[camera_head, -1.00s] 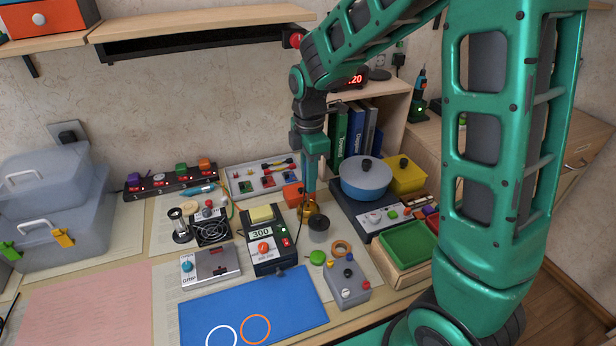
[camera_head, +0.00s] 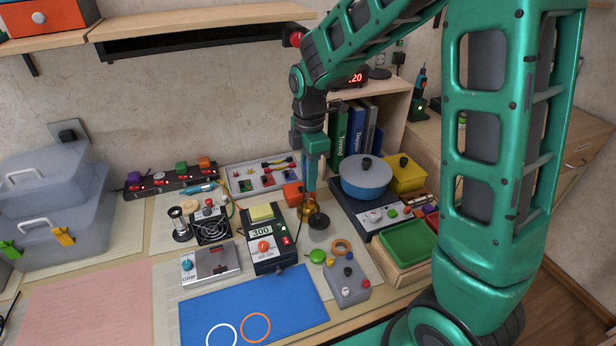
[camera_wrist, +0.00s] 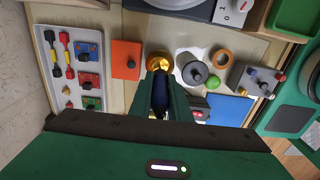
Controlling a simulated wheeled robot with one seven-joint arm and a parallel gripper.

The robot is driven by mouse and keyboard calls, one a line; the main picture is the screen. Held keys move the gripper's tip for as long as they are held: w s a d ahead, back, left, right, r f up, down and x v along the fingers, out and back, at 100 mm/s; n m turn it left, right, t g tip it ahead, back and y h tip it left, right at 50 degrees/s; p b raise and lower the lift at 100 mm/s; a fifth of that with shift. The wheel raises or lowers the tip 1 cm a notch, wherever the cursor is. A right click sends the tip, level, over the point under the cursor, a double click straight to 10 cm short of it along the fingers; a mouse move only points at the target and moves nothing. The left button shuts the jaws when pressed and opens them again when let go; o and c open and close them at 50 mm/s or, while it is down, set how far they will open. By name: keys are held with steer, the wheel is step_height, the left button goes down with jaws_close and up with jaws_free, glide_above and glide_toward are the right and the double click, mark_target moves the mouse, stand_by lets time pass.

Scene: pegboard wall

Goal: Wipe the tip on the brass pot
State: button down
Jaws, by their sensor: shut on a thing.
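My gripper (camera_head: 311,187) points down over the brass pot (camera_head: 307,209), near the middle of the bench. In the wrist view my gripper (camera_wrist: 160,97) is shut on a slim tool with a dark blue handle (camera_wrist: 160,88), whose far end points at the brass pot (camera_wrist: 158,62). The tip is hidden or too small to make out, so I cannot tell whether it touches the brass.
A grey lidded jar (camera_head: 319,231) stands close beside the pot, and an orange block (camera_head: 292,195) is behind it. A black station reading 300 (camera_head: 267,243) is to the left. A blue pan (camera_head: 366,181) stands to the right. The blue mat (camera_head: 290,295) in front is clear.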

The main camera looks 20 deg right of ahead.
stand_by(0.3)
steer(key=shift+r, duration=2.5)
